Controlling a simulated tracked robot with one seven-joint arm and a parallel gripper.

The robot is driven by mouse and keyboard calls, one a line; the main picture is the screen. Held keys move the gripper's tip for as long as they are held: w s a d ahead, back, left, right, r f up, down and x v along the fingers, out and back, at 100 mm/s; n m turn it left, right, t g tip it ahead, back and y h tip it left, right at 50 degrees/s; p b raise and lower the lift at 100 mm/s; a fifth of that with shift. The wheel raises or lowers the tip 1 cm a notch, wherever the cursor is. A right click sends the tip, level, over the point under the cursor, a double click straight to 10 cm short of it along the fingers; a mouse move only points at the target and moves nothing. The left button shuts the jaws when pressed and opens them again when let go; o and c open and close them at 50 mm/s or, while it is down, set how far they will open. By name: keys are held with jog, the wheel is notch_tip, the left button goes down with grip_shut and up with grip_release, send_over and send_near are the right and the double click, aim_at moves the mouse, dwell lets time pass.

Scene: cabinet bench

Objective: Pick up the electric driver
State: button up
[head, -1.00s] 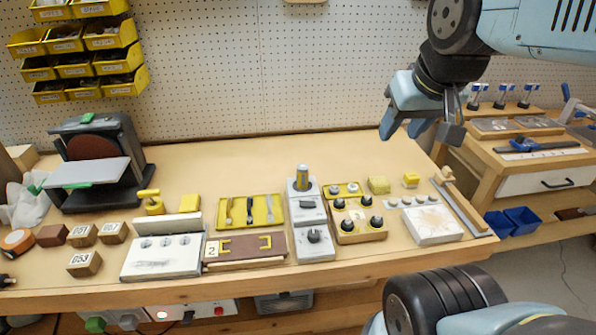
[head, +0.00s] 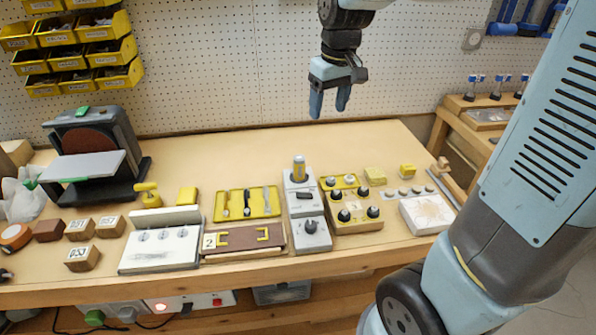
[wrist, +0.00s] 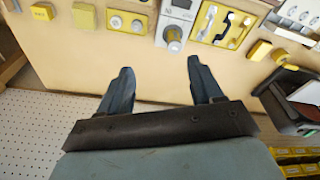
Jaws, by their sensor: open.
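My gripper (head: 329,106) is open and empty, fingers pointing down, above the back of the bench and higher than the cylinder. In the wrist view, my gripper (wrist: 160,68) has its two fingers well apart, with bare bench between them. Nothing touches the cylinder.
A yellow tool tray (head: 217,207) lies left of the grey unit, and a wooden knob box (head: 356,226) stands right of it. A disc sander (head: 95,150) stands at the left. The bench top (head: 230,160) behind these is clear, up to the pegboard wall (head: 210,70).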

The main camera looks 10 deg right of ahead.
jog(key=n+g, duration=0.2)
send_over(298, 157)
notch_tip(298, 157, down, 7)
jog(key=shift+h, duration=0.3)
notch_tip(298, 157, down, 14)
jog(key=shift+f, duration=0.25)
jog(key=shift+s, duration=0.1)
grip_shut()
jog(key=shift+r, duration=0.1)
notch_tip(298, 157, up, 10)
jog(key=shift+f, duration=0.1)
dwell(0.7)
